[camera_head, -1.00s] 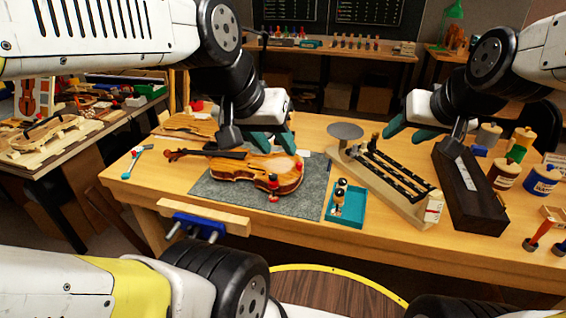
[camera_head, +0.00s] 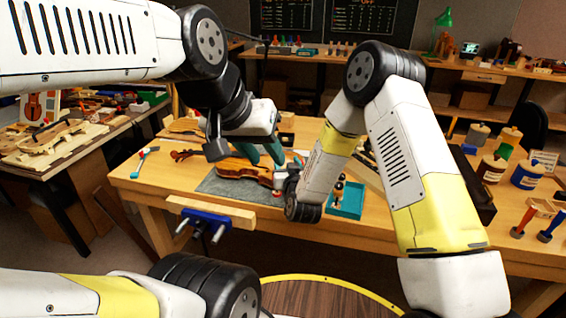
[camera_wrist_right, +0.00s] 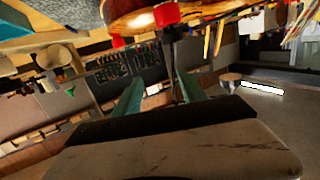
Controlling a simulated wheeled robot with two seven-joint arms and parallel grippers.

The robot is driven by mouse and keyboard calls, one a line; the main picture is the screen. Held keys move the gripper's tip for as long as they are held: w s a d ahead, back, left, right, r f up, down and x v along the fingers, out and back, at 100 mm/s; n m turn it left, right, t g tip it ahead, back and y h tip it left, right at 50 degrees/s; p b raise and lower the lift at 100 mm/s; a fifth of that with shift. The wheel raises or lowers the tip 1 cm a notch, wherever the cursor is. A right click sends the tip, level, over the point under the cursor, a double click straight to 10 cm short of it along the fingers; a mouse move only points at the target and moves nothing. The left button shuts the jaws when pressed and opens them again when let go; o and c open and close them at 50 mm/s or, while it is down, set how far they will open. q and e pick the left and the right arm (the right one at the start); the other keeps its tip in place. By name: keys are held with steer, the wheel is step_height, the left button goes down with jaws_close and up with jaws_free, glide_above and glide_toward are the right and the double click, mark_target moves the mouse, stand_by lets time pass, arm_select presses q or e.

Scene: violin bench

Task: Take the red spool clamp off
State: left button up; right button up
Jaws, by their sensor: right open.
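The violin (camera_head: 240,168) lies on a grey mat (camera_head: 214,186) on the bench. In the right wrist view its body (camera_wrist_right: 128,12) shows at the top edge. The red spool clamp (camera_wrist_right: 167,14) sits at the violin's edge there, with a second red piece (camera_wrist_right: 118,41) and a dark rod beside it. My right gripper (camera_wrist_right: 158,76) is open, its teal fingers apart just short of the clamp. The rod shows between the fingers; I cannot tell whether they touch it. My right arm hides much of this area in the head view. My left gripper (camera_head: 262,151) is open and empty above the violin.
A teal tray (camera_head: 346,201) stands right of the mat, partly behind my right arm. A blue vise (camera_head: 206,218) is on the bench's front edge. Jars (camera_head: 490,168) stand at the right.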

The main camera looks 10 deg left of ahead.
steer(key=s+a+f+t, duration=0.1)
steer(key=s+a+f, duration=0.15)
steer(key=f, duration=0.25)
steer(key=x, duration=0.7)
jaws_close()
